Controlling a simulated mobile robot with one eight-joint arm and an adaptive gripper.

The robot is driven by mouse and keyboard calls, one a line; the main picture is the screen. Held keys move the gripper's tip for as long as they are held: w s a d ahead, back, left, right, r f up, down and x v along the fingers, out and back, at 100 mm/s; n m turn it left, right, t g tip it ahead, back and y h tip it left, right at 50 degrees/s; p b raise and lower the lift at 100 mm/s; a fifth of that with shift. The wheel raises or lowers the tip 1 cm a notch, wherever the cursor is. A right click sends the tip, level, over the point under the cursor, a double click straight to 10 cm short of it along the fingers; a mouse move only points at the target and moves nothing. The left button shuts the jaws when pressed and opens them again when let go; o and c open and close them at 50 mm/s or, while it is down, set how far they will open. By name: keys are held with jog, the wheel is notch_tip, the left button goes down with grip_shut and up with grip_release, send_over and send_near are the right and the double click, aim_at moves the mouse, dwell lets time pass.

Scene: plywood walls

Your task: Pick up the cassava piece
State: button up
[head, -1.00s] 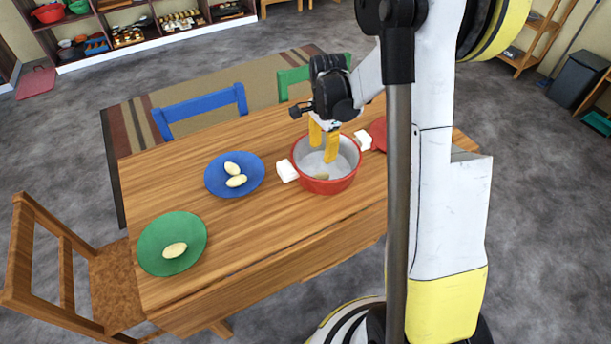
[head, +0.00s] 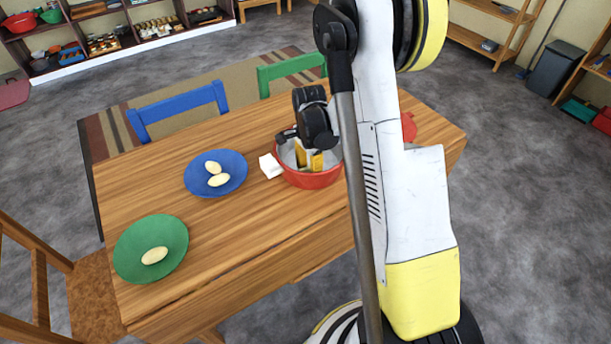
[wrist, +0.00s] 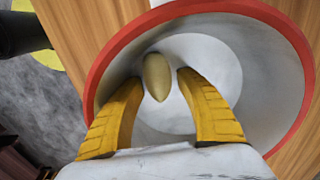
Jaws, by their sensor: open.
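A tan, oval piece (wrist: 157,77), which looks like the cassava piece, lies inside the red-rimmed pot (wrist: 88,92) in the wrist view. My gripper (wrist: 159,80) is open, its yellow fingers apart on either side of the piece's near part. I cannot tell whether either finger touches it. In the head view my gripper (head: 309,163) reaches down into the red pot (head: 312,181), and the tan piece is hidden there.
A white block (head: 270,166) stands close to the pot's left side. The pot's wall surrounds the fingers. The wooden table (head: 240,225) is clear in front. Blue (head: 180,107) and green (head: 290,69) chairs stand behind.

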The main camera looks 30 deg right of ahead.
aim_at(308, 167)
jog(key=shift+r, duration=0.1)
jog(key=shift+c, duration=0.5)
grip_shut()
notch_tip(308, 167, up, 10)
jog(key=p, duration=0.4)
jog(key=a+n, duration=0.4)
jog(key=s+a+r+n, duration=0.1)
jog(key=a+n, duration=0.1)
jog(key=shift+s+a+n, duration=0.1)
jog(key=shift+a+n, duration=0.2)
jog(key=shift+n, duration=0.1)
jog(key=s+a+n, duration=0.3)
jog(key=a+n, duration=0.5)
jog(key=n, duration=0.3)
jog(key=shift+s+a+r, duration=0.2)
jog(key=shift+a+r, duration=0.1)
jog(key=shift+r, duration=0.15)
